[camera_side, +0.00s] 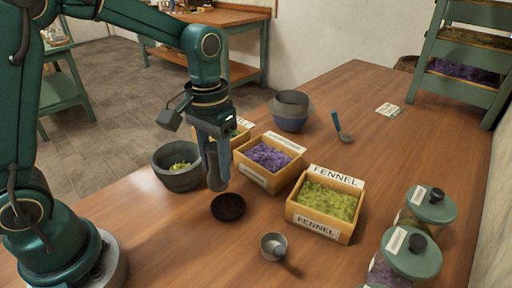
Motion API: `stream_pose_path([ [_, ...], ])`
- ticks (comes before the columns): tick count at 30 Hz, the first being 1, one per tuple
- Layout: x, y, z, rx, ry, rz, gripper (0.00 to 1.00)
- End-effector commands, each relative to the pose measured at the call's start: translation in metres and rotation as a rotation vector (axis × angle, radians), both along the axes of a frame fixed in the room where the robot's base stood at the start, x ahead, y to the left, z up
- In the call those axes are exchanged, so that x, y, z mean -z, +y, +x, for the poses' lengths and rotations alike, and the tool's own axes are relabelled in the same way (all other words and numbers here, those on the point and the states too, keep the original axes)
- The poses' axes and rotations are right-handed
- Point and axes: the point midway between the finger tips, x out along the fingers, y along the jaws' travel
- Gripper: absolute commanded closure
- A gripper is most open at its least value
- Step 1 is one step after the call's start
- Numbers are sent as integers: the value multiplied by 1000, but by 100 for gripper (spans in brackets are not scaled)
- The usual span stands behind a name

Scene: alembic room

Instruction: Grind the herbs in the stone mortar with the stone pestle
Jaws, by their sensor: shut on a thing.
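The stone mortar (172,183) is a dark grey bowl on the wooden table, left of centre, with green herbs (180,166) inside. My gripper (213,150) is just right of the mortar and points down. It is shut on the grey stone pestle (218,180), which hangs roughly upright with its rounded end down. The pestle is outside the mortar, to its right, near a dark round pad (228,207). The fingers partly hide the pestle's upper part. I cannot tell how far its lower end is above the table.
Wooden boxes of purple herbs (268,157) and fennel (325,204) stand right of my gripper; another is partly hidden behind it. A small metal cup (274,246) is in front.

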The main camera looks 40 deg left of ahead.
Motion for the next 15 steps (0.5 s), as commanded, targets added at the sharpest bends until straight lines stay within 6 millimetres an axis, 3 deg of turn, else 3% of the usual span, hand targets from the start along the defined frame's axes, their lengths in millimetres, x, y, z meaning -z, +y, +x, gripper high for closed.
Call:
stream_pose_path([
  [6,-29,47,-15,-12,-5,1,100],
  [15,-54,87,-28,-5,-2,0,100],
])
